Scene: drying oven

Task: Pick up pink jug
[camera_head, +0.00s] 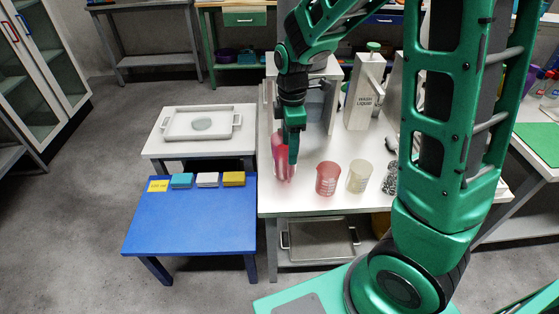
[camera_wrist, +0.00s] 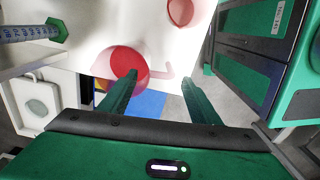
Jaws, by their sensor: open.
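The pink jug (camera_head: 278,148) stands at the left edge of the white table in the head view, partly hidden behind my gripper (camera_head: 291,160). My gripper points down right beside it. In the wrist view the jug (camera_wrist: 128,62) is seen from above as a round red opening, with a pale pink handle at its right. My gripper (camera_wrist: 158,80) is open there, its fingers apart. The left finger overlaps the jug's body in the picture, and the handle lies between the fingertips. I cannot tell whether the fingers touch the jug.
A pink beaker (camera_head: 326,179) and a cream beaker (camera_head: 359,177) stand right of the jug. A wash liquid container (camera_head: 364,98) stands behind. A blue table (camera_head: 190,220) with coloured blocks and a side table with a white tray (camera_head: 170,126) are at left.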

